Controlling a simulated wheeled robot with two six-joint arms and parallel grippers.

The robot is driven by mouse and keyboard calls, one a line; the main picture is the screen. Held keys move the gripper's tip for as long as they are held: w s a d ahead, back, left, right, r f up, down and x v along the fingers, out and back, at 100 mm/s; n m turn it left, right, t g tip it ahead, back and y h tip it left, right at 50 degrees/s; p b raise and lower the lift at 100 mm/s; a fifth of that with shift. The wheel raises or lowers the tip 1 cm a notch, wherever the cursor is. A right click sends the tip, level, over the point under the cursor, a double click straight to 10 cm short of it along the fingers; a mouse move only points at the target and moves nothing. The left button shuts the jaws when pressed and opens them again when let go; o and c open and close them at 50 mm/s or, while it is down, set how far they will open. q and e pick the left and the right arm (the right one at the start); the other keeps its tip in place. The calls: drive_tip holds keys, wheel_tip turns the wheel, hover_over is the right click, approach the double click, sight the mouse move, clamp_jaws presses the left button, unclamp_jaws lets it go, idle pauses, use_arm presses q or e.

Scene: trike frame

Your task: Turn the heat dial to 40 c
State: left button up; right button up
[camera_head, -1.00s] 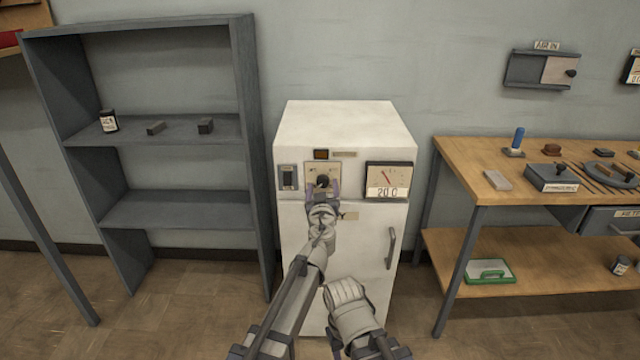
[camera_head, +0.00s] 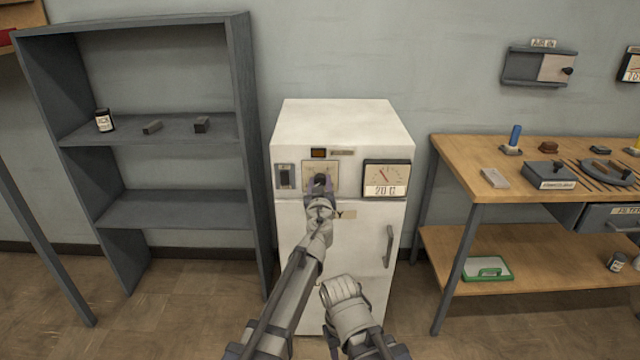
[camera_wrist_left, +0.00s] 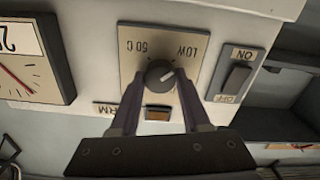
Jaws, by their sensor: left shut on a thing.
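The heat dial is a dark round knob (camera_wrist_left: 160,76) with a light pointer line, on a beige plate (camera_wrist_left: 187,45) marked "LOW" and "50 C" on the white cabinet's front. My left gripper (camera_head: 321,184) is at the dial in the head view. In the left wrist view its two fingers (camera_wrist_left: 161,84) are closed on the knob's sides. The gauge (camera_head: 387,178) right of the dial reads about "20 C" in the head view. My right gripper (camera_head: 342,288) is low in front of the cabinet, and its fingers cannot be made out.
An on/off switch (camera_wrist_left: 236,77) sits beside the dial plate, and an amber lamp (camera_wrist_left: 157,114) is close to the fingers. The white cabinet (camera_head: 340,125) has a door handle (camera_head: 389,246). A grey shelf (camera_head: 180,208) stands left and a wooden bench (camera_head: 455,160) right.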

use_arm(q)
clamp_jaws()
drive_tip(key=shift+m, duration=0.3)
